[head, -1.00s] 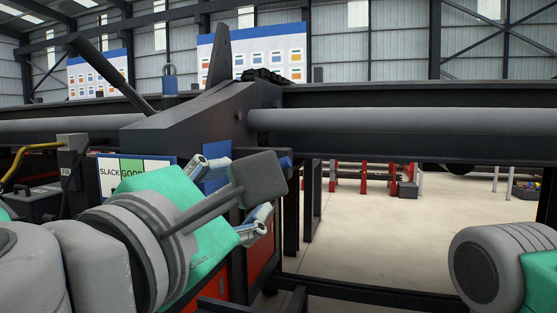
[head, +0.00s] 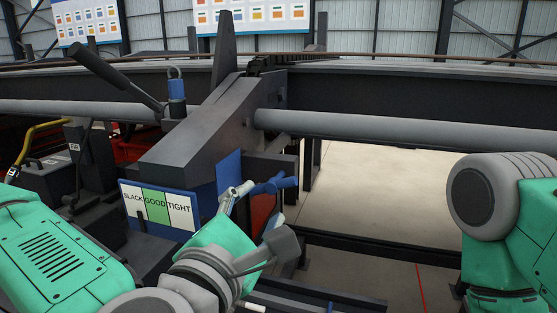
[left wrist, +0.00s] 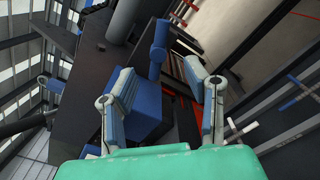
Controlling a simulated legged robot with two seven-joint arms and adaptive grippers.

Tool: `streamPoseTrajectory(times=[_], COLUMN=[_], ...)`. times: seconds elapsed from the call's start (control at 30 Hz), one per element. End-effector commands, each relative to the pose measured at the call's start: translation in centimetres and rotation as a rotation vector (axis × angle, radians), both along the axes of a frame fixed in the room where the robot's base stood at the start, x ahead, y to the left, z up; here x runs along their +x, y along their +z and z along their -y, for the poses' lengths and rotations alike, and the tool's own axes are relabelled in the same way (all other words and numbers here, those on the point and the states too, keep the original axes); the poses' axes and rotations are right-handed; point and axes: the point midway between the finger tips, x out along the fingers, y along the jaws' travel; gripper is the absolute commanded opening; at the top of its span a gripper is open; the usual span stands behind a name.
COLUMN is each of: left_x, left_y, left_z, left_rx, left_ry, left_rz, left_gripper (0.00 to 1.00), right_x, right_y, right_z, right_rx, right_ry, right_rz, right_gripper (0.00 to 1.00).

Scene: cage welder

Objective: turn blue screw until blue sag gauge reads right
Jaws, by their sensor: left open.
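The blue sag gauge (head: 180,208) is a blue-framed panel with SLACK, GOOD and TIGHT fields, left of centre in the head view. A thin dark upright mark stands near its SLACK and GOOD border; I cannot tell the exact reading. The blue screw (head: 270,187) has a bar-like handle and sticks out right of the gauge; it also shows in the left wrist view (left wrist: 158,48). My left gripper (head: 252,206) is open just below and in front of the screw. In the left wrist view, the screw lies beyond and between its fingertips (left wrist: 160,70). Right gripper is out of view.
A dark beam and grey pipe (head: 400,130) run across above the work area. A dark lever (head: 115,75) and a blue padlock-like piece (head: 176,95) stand at upper left. A dark rail (head: 370,250) crosses low on the right. Open floor (head: 385,190) lies beyond.

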Motion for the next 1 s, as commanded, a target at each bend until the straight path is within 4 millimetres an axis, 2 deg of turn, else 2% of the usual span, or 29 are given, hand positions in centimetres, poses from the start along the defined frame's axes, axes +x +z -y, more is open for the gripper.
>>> streamPoseTrajectory(times=[0.03, 0.1, 0.3, 0.5, 0.8, 0.87, 0.9, 0.93, 1.0], left_x=[1.4, 2.9, 6.0, 7.4, 7.6, 7.6, 7.6, 7.6, 7.6], left_y=[0.2, 0.0, 0.0, 0.0, 0.0, 0.0, 0.0, 0.0, 0.0], left_z=[0.3, 0.8, 2.4, 3.0, 2.5, 2.5, 2.5, 2.5, 2.6], left_rx=[-0.003, 0.000, 0.004, 0.005, -0.001, -0.001, -0.001, -0.001, 0.001], left_ry=[0.009, 0.008, 0.006, 0.004, 0.004, 0.004, 0.004, 0.004, 0.004], left_rz=[0.001, 0.001, 0.001, 0.002, 0.002, 0.002, 0.002, 0.002, 0.002], left_gripper=[0.42, 0.42, 0.42, 0.42, 0.42, 0.21, 0.06, 0.00, 0.00], right_x=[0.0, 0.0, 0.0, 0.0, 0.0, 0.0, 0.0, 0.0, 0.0], right_y=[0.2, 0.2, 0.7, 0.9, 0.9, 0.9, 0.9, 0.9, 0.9], right_z=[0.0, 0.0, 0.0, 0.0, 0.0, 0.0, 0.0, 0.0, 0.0], right_rx=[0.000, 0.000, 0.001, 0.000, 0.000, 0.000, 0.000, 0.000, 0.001], right_ry=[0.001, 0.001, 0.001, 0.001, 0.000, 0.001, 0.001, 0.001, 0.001], right_rz=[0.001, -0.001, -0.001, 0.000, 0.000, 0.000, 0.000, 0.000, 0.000], right_gripper=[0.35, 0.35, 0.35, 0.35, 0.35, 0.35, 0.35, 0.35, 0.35])
